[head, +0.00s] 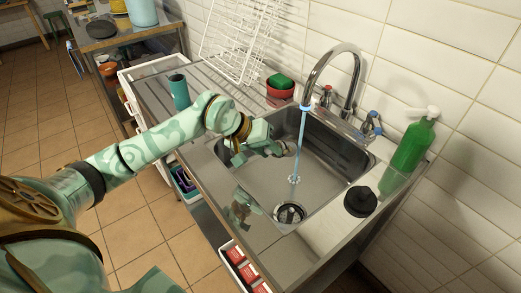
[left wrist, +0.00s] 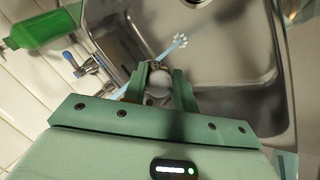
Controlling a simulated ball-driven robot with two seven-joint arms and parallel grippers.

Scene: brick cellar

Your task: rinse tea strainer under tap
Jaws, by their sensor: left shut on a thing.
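My left gripper (head: 262,142) reaches over the steel sink (head: 327,177) from the left and is shut on a small, rounded, greyish thing, apparently the tea strainer (head: 289,148). Its round grey surface shows between the two green fingers in the left wrist view (left wrist: 158,84); the fingers hide much of it. The chrome tap (head: 333,50) is running. Its pale blue water stream (head: 299,145) falls into the basin. In the head view the strainer is just left of the stream; I cannot tell whether they touch. My right gripper is not in view.
A green soap bottle (head: 412,147) and a black round thing (head: 360,201) stand on the right rim. A red bowl with a green sponge (head: 279,87) and a white dish rack (head: 240,40) are behind. A teal cup (head: 179,92) stands on the drainboard. The basin's right half is clear.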

